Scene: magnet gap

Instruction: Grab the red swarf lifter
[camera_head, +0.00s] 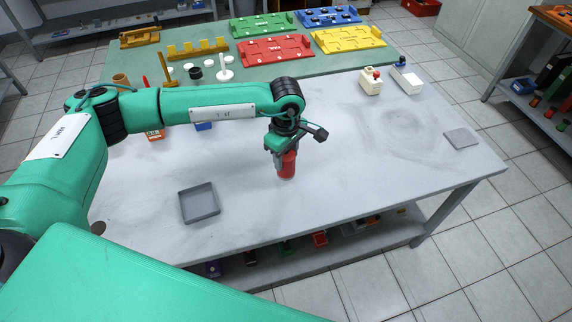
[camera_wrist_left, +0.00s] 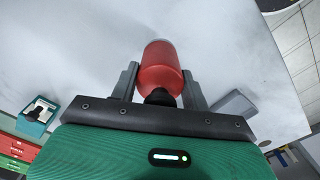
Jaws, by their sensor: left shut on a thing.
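The red swarf lifter (camera_head: 287,165) is a red cylinder standing at the middle of the grey table, under my left gripper (camera_head: 283,150). In the left wrist view the red swarf lifter (camera_wrist_left: 161,68) sits between the two grey fingers of my left gripper (camera_wrist_left: 158,84), with a dark knob at its near end. The fingers are shut on it from both sides. I cannot tell whether its lower end touches the table. My right gripper is not in view.
A grey square tray (camera_head: 199,203) lies left of the lifter. A grey flat block (camera_head: 461,138) and white-topped blocks (camera_head: 371,82) are at the right. Coloured trays (camera_head: 274,50) stand on the green mat at the back. The table between is mostly clear.

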